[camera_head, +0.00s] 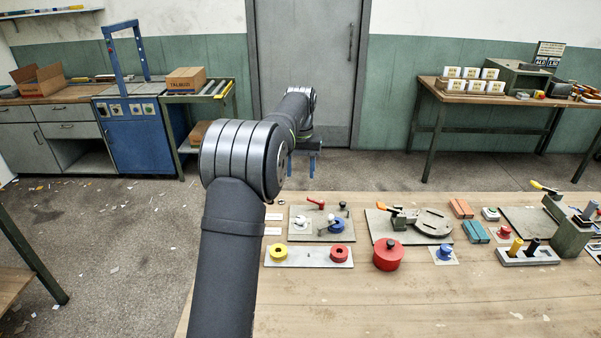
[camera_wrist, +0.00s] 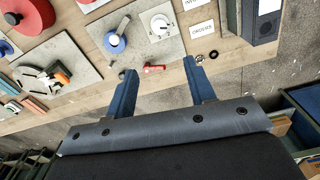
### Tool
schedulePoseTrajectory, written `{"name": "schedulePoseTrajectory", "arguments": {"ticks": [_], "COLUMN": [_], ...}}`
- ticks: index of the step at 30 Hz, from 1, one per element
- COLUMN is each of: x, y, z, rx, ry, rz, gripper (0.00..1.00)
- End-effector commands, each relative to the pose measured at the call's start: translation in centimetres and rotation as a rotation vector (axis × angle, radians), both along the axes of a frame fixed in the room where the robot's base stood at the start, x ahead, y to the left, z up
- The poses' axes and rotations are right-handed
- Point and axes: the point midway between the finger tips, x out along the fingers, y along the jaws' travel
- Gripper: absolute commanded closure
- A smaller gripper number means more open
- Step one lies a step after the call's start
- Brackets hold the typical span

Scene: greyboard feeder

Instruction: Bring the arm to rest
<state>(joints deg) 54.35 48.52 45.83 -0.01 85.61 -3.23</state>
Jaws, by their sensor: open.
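My gripper (camera_wrist: 161,80) is open and empty, its two blue fingers spread apart in the wrist view. In the head view my gripper (camera_head: 305,158) hangs beyond the far edge of the wooden table (camera_head: 400,318), partly hidden by my arm. In the wrist view a small red-handled lever (camera_wrist: 154,67) lies on the table beyond and between the fingertips, and nothing is seen between the jaws. My arm reaches up and forward from the bottom of the head view.
On the table are a plate with a blue knob (camera_head: 337,225), a plate with yellow and red rings (camera_head: 310,257), a red lidded pot (camera_head: 388,255) and a grey plate with an orange-handled clamp (camera_head: 400,218). The table's front right is clear. A blue machine (camera_head: 135,135) stands back left.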

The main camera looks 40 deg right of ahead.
Motion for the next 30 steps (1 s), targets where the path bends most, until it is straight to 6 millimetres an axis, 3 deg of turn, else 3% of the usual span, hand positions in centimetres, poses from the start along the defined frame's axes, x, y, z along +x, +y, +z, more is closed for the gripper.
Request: {"name": "schedulePoseTrajectory", "arguments": {"ticks": [6, 11, 30], "x": [0.0, 0.0, 0.0], "y": [0.0, 0.0, 0.0], "z": [-0.4, -2.1, -14.5], "rx": [0.001, 0.002, 0.002], "ry": [0.001, 0.002, 0.002], "rz": [0.000, 0.000, -0.001], "gripper": [0.50, 0.50, 0.50]}}
